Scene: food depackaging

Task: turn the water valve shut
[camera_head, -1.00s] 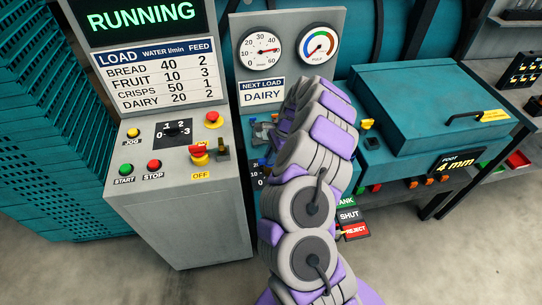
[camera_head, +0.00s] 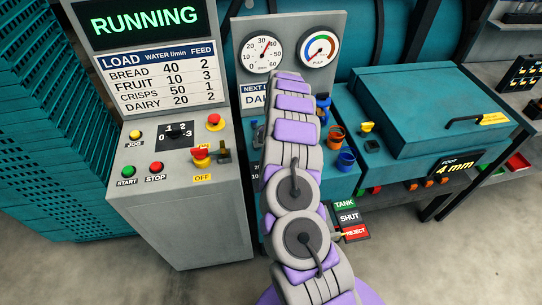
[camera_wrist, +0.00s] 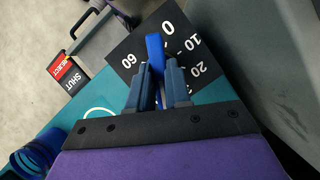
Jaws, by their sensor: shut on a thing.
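The water valve shows in the wrist view as a blue lever handle (camera_wrist: 155,46) over a black dial plate (camera_wrist: 135,43) marked 0, 10, 20 and 60. The handle's far end lies between the 60 and the 0. My gripper (camera_wrist: 158,67) is shut on the handle, one finger on each side. The handle's lower part is hidden between the fingers. In the head view my arm hides the gripper and valve. The left round gauge (camera_head: 262,52), marked 0 to 60, has its needle up and right, between about 30 and 40.
The control panel (camera_head: 180,190) with buttons and a switch stands left of my arm. An orange cup (camera_head: 336,137) and a blue cup (camera_head: 345,161) stand right of it. A teal lidded box (camera_head: 430,110) is farther right. TANK, SHUT and REJECT labels (camera_head: 347,217) sit low at right.

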